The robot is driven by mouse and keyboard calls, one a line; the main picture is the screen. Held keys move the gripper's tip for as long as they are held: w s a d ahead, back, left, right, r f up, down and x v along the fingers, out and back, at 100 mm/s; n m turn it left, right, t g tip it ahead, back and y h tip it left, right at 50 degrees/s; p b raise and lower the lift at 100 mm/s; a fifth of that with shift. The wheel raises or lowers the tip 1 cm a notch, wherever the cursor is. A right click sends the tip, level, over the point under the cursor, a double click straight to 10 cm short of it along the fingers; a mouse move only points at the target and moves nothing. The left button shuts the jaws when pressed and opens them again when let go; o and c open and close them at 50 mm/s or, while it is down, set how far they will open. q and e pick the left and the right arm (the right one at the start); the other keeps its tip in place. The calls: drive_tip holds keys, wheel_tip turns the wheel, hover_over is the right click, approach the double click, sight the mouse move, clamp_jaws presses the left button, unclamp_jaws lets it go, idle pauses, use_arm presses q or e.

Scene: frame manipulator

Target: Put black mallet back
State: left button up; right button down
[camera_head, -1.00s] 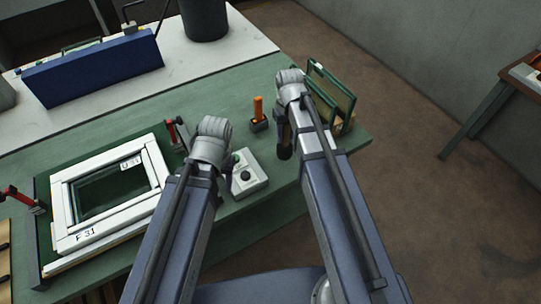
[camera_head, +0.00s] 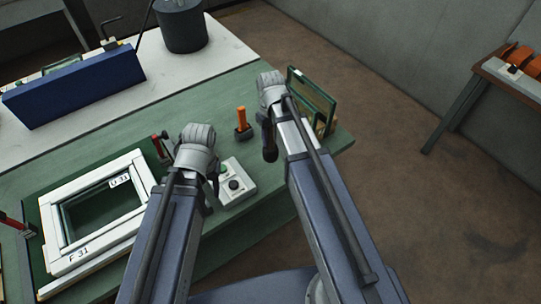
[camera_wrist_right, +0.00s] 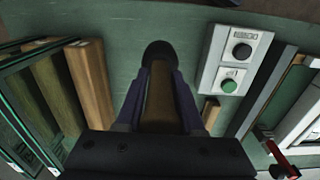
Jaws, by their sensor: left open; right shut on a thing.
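The black mallet (camera_head: 268,138) hangs under my right wrist in the head view, beyond the control box. In the right wrist view its round black head (camera_wrist_right: 158,52) and brown handle (camera_wrist_right: 160,104) show between the fingers of my right gripper (camera_wrist_right: 159,90), which is shut on it. The fingers hide part of the handle. My left gripper (camera_head: 213,180) is open and empty beside the control box, mostly hidden by its own wrist.
A control box (camera_head: 233,183) with buttons sits between my arms. An orange handle (camera_head: 241,117) stands upright in a black holder. Glass panes (camera_head: 312,96) stand in a rack at the bench's right end. A white window frame (camera_head: 75,257) lies at left.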

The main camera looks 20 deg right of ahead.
sight(271, 149)
drive_tip(key=shift+f+b, duration=2.6)
drive_tip(key=shift+f, duration=0.65)
drive_tip(key=shift+f, duration=0.15)
drive_tip(key=c, duration=0.5)
unclamp_jaws()
drive_tip(key=shift+r, duration=0.2)
wheel_tip(271, 149, up, 12)
drive_tip(key=p, duration=1.2)
drive_tip(key=shift+h, duration=0.6)
drive_tip(key=s+a, duration=0.3)
drive_tip(key=s, duration=0.1)
drive_tip(key=s+a, duration=0.4)
drive_tip(key=s, duration=0.1)
drive_tip(key=s+a, duration=0.3)
drive_tip(key=s, duration=0.2)
drive_tip(key=shift+s+a, duration=0.15)
drive_tip(key=shift+a, duration=0.1)
